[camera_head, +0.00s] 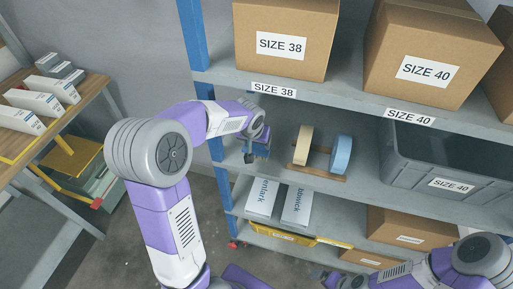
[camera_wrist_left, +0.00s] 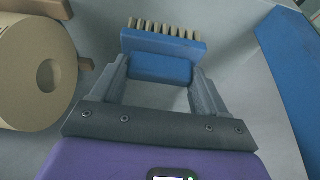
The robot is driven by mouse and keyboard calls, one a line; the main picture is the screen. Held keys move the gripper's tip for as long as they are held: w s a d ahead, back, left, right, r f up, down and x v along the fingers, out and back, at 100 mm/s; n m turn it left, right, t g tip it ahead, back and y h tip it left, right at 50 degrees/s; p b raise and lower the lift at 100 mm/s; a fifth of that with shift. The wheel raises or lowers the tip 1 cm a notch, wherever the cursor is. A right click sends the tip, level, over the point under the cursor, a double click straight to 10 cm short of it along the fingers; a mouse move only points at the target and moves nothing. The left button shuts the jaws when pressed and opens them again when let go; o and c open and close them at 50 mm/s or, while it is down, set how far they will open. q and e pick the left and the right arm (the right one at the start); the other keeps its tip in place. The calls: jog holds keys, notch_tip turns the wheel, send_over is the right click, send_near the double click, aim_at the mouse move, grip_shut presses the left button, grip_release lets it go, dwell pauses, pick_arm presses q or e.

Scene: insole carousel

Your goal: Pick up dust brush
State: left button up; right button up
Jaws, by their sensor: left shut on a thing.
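The dust brush (camera_wrist_left: 163,42) has a blue body and a row of tan bristles. In the left wrist view its blue handle block (camera_wrist_left: 161,68) sits between the two fingers of my left gripper (camera_wrist_left: 153,80), which is shut on it. In the head view my left gripper (camera_head: 256,147) is at the left end of the middle shelf, and a small blue part of the brush (camera_head: 262,151) shows there. My right gripper (camera_head: 328,279) is low at the bottom edge, small and partly cut off; its jaw opening is unclear.
A tape holder with a tan roll (camera_head: 303,145) and a blue roll (camera_head: 341,155) stands just right of my left gripper. A blue post (camera_head: 219,155) is at its left. A grey bin (camera_head: 430,160) fills the shelf's right. Boxes (camera_head: 284,45) stand on the shelf above.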

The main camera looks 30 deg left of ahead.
pick_arm(q)
jog(key=shift+r, duration=0.1)
jog(key=shift+r, duration=0.25)
jog(key=s+d, duration=0.4)
jog(key=s, duration=1.3)
jog(key=shift+s+r+b, duration=0.3)
jog(key=shift+r, duration=0.1)
jog(key=shift+d, duration=0.1)
